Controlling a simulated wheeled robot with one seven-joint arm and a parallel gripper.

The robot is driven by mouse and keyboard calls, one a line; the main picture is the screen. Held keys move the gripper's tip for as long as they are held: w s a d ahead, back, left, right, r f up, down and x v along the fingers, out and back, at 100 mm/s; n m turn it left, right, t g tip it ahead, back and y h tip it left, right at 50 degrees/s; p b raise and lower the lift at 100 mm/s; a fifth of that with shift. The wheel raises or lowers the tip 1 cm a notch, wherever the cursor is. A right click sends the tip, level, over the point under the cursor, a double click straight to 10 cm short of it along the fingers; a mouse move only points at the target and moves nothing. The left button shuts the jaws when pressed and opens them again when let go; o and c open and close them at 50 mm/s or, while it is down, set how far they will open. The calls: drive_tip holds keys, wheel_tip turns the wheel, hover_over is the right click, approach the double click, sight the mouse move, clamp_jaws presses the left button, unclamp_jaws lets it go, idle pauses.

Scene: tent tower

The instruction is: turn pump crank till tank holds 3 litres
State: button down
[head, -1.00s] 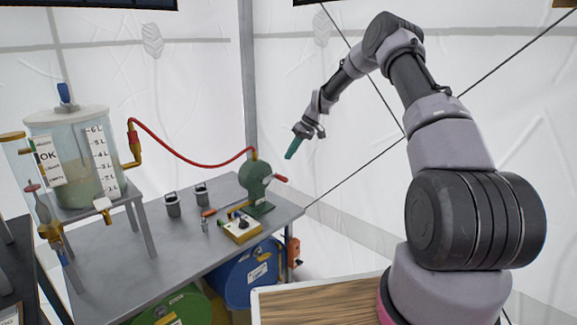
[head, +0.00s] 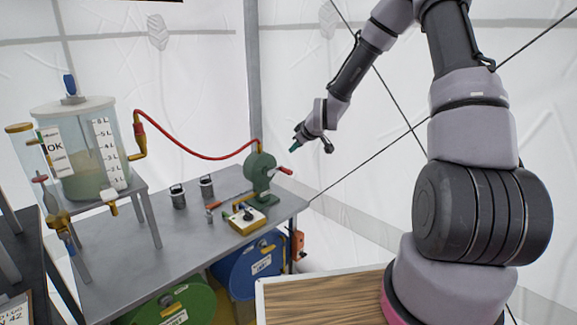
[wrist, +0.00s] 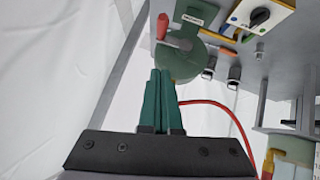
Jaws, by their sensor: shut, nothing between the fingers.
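The green pump (head: 258,172) stands on the right end of the grey table. Its crank has a red handle (head: 285,170) pointing right. In the wrist view the pump (wrist: 182,60) and red handle (wrist: 162,27) lie beyond my fingertips. The clear tank (head: 78,150) stands on a raised stand at left, with pale greenish liquid low inside and a litre scale (head: 108,152); the exact level is hard to read. My gripper (head: 297,150) is above and right of the pump, apart from the handle. Its green fingers (wrist: 160,82) are shut and empty.
A red hose (head: 190,157) arches from tank to pump. A yellow-edged box with a black knob (head: 246,216) sits before the pump, and two small grey pots (head: 179,196) stand left of it. Blue (head: 248,268) and green (head: 172,305) drums are below.

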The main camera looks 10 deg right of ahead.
hover_over(289, 171)
drive_tip(key=s+a, duration=0.1)
wheel_tip(289, 171, down, 5)
drive_tip(key=shift+w+d+f, duration=0.1)
drive_tip(key=shift+f, duration=0.65)
drive_tip(key=shift+w+d+f, duration=0.15)
drive_tip(key=shift+f, duration=0.55)
drive_tip(key=shift+w+d+f, duration=0.1)
drive_tip(key=shift+f, duration=0.65)
drive_tip(key=shift+w+d+f+g+y, duration=0.15)
drive_tip(key=shift+d+f+g+y, duration=0.05)
drive_tip(key=shift+f+g+y, duration=0.1)
